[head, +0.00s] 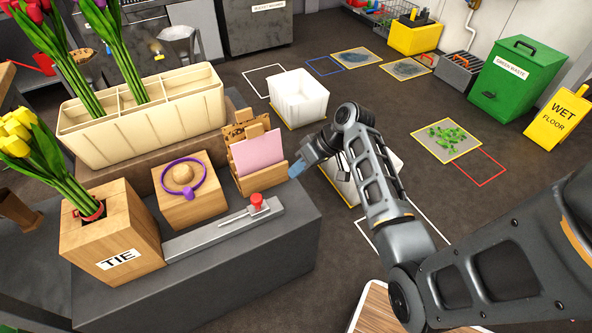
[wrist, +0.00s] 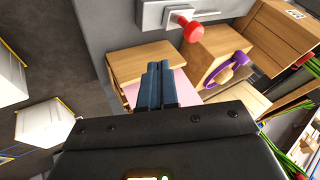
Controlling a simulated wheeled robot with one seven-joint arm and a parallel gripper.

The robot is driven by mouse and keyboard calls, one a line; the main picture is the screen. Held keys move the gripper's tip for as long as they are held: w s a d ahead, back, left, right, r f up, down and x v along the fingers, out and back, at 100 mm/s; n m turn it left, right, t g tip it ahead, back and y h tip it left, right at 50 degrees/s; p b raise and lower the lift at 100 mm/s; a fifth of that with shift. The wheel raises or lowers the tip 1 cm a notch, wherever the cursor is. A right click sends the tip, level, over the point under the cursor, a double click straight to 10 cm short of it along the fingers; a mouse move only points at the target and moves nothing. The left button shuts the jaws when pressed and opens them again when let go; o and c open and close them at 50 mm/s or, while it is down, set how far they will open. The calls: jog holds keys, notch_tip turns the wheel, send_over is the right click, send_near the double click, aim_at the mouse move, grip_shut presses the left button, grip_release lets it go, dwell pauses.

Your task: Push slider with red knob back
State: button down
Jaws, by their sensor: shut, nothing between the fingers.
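The red knob (head: 257,203) sits at the right end of a slot in a pale grey metal plate (head: 190,240) on the dark counter. In the wrist view the red knob (wrist: 192,31) stands out from the plate, above and right of my fingertips. My gripper (head: 297,170) is beside the right side of the wooden card holder, up and to the right of the knob in the head view. Its blue fingers (wrist: 168,72) are together, with nothing between them, and apart from the knob.
The wooden holder with a pink card (head: 258,153) is close to my fingers. A wooden block (head: 196,204) with a purple ring and the TIE box (head: 115,232) with yellow tulips stand further left. A cream planter (head: 150,112) with tulips is behind.

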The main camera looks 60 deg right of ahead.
jog(key=w+a+f, duration=0.1)
jog(key=f, duration=0.1)
jog(key=w+a+f, duration=0.1)
jog(key=w+f, duration=0.1)
jog(key=w+a+f+b, duration=0.1)
jog(key=a, duration=0.1)
jog(key=shift+w+f, duration=0.35)
jog(key=shift+f, duration=0.05)
jog(key=shift+w+a, duration=0.35)
jog(key=shift+a, duration=0.45)
jog(key=shift+a, duration=0.1)
jog(key=shift+w+a, duration=0.25)
jog(key=shift+a, duration=0.1)
jog(key=w+a+p, duration=0.1)
jog(key=w+a, duration=0.2)
jog(key=a, duration=0.1)
jog(key=w+a+p, duration=0.1)
jog(key=w+a, duration=0.2)
jog(key=a, duration=0.1)
jog(key=w+a+p, duration=0.1)
jog(key=w+a, duration=0.2)
jog(key=a, duration=0.2)
jog(key=shift+a, duration=0.15)
